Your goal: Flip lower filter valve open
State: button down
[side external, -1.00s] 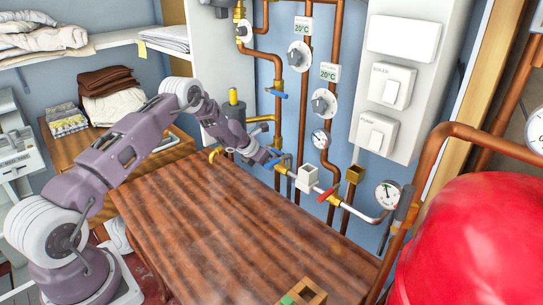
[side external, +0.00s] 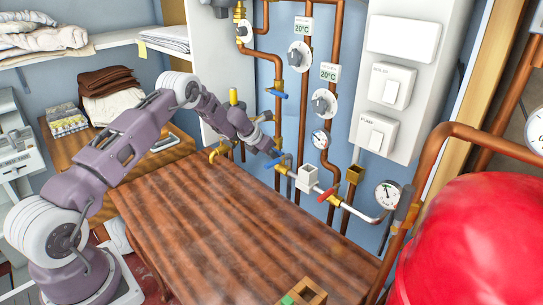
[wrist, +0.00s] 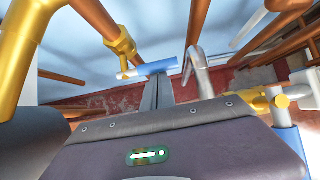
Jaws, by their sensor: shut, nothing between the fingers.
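A blue lever handle (side external: 276,161) sits on the lower pipe line by the wall, just beyond the table's back edge. In the wrist view a blue lever (wrist: 150,69) on a brass valve body (wrist: 122,44) lies just past my fingertips. My gripper (wrist: 158,80) is shut and empty, its fingers pointing at this lever. I cannot tell whether they touch it. In the side view my gripper (side external: 279,152) is small, close above the lower blue handle. A second blue handle (side external: 277,94) is higher on the pipes.
Copper pipes, dials (side external: 324,102) and a pressure gauge (side external: 387,194) crowd the wall. A red handle (side external: 327,194) sits right of a white box (side external: 307,178). A red tank (side external: 470,240) stands at right. The wooden table (side external: 220,225) is mostly clear, with a small wooden box (side external: 303,293) in front.

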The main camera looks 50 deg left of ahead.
jog(key=shift+a+r, duration=0.1)
jog(key=shift+r, duration=0.45)
jog(key=shift+a+r, duration=0.95)
jog(key=shift+r, duration=0.4)
jog(key=shift+r, duration=0.65)
